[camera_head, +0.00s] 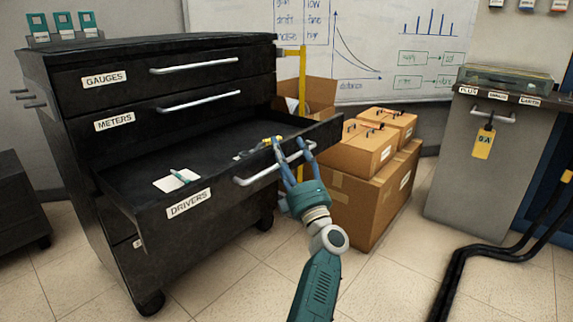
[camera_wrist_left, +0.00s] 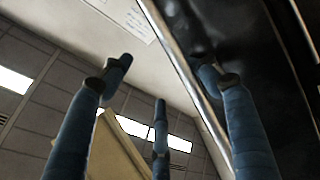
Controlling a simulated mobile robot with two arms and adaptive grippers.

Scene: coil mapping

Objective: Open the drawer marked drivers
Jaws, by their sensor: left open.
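The black drawer (camera_head: 226,187) with the white label DRIVERS (camera_head: 188,203) is pulled out from the cabinet in the head view, so its inside shows. Its silver handle (camera_head: 255,178) runs along the right part of its front. My left gripper (camera_head: 292,157) is open at the right end of this handle, its blue fingers spread and pointing up. In the left wrist view the handle bar (camera_wrist_left: 178,58) passes between the spread fingers (camera_wrist_left: 160,88). I cannot tell whether a finger touches it. My right gripper is not in view.
The drawer holds a white card (camera_head: 176,181) with a teal tool and some yellow-handled tools (camera_head: 265,144). The GAUGES (camera_head: 125,78) and METERS (camera_head: 185,118) drawers above are shut. Cardboard boxes (camera_head: 362,199) stand right of the cabinet. Black cables (camera_head: 449,275) lie on the floor at right.

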